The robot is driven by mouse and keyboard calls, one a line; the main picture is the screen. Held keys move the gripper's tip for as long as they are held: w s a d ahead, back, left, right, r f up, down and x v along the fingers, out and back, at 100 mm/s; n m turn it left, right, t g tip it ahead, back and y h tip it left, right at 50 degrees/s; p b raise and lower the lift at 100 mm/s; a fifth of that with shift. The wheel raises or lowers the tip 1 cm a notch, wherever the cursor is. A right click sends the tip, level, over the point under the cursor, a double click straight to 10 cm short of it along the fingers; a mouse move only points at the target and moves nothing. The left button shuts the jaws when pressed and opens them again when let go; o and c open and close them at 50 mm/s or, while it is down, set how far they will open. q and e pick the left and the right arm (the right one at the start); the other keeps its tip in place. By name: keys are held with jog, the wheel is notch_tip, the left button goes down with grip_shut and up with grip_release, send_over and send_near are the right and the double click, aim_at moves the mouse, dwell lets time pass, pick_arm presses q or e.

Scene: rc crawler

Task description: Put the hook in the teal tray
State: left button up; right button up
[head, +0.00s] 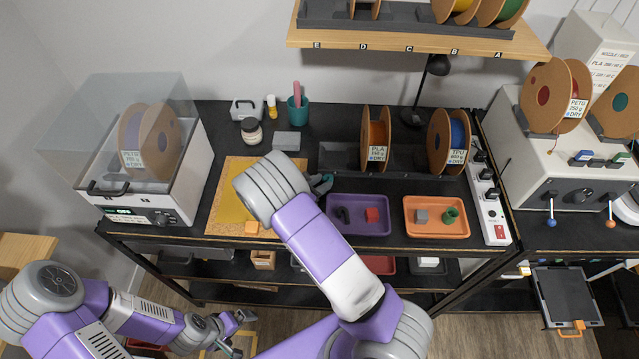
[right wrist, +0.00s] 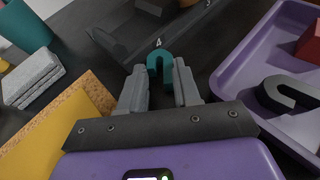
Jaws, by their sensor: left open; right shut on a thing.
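My right gripper (right wrist: 160,88) is shut on a teal U-shaped hook (right wrist: 160,62), its curved end pointing away from me. In the head view the right gripper (head: 318,184) is between the yellow mat and the purple tray, mostly hidden by its own arm, with a bit of the teal hook (head: 327,179) showing. A black U-shaped piece (right wrist: 289,94) lies in the purple tray (right wrist: 232,76). I see no tray that is clearly teal. My left gripper (head: 242,332) is open and empty, low in front of the bench.
The purple tray (head: 378,229) also holds a red cube (head: 372,215). An orange tray (head: 434,231) holds a grey cube and a green piece. A yellow mat (head: 228,207) on corkboard lies left. A teal cup (head: 297,111) and spools stand behind; a power strip (head: 490,208) stands right.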

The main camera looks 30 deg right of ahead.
jog(key=shift+r, duration=0.1)
jog(key=shift+s, duration=0.1)
jog(key=o, duration=0.7)
jog(key=shift+f, duration=0.2)
